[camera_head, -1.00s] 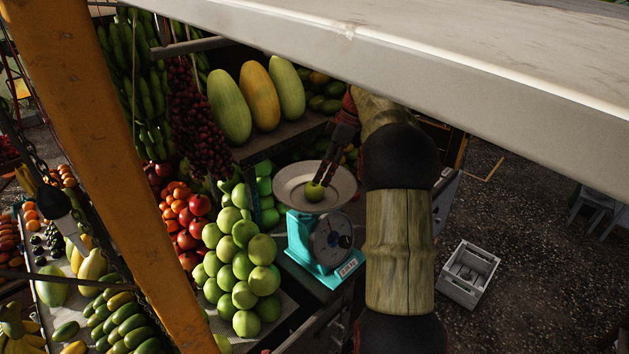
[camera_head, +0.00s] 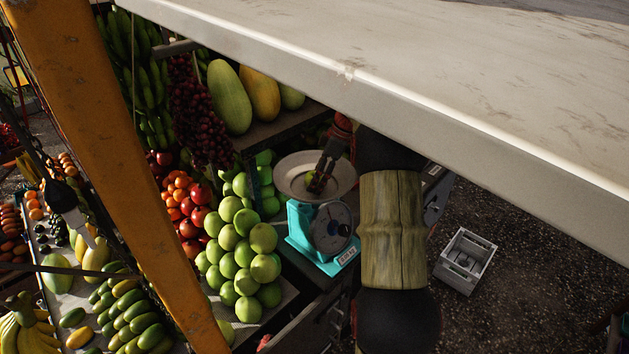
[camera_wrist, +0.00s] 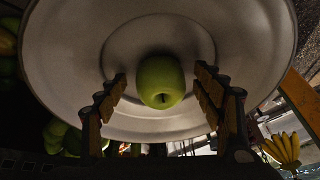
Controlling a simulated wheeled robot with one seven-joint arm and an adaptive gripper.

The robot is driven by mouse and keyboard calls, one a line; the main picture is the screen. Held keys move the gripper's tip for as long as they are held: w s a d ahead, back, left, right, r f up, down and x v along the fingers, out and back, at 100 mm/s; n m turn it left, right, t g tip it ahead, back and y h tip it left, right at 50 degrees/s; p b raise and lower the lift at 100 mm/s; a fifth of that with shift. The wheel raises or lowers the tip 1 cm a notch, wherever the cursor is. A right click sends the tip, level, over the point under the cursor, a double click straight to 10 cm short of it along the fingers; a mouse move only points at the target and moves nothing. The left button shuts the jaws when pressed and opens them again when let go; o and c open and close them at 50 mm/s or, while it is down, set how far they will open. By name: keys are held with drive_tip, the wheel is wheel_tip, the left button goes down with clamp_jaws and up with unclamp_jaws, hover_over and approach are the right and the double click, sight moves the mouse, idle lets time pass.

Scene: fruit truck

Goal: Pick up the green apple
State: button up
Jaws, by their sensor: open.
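The green apple (camera_wrist: 160,82) rests on the pale round pan (camera_wrist: 70,50) of the weighing scale. My gripper (camera_wrist: 161,82) is open, with one finger on each side of the apple and a visible gap on both sides in the wrist view. In the head view, my gripper (camera_head: 318,183) reaches down into the pan and mostly covers the apple. The pan (camera_head: 340,188) sits on a turquoise scale (camera_head: 302,238) with a dial.
A pile of green apples (camera_head: 240,250) stands left of the scale. Melons (camera_head: 230,97) lie on the shelf behind. A pale truck edge (camera_head: 420,120) crosses above my arm. A grey crate (camera_head: 465,260) lies on the ground at right.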

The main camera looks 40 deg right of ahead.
drive_tip(key=shift+c, duration=0.8)
drive_tip(key=c, duration=1.1)
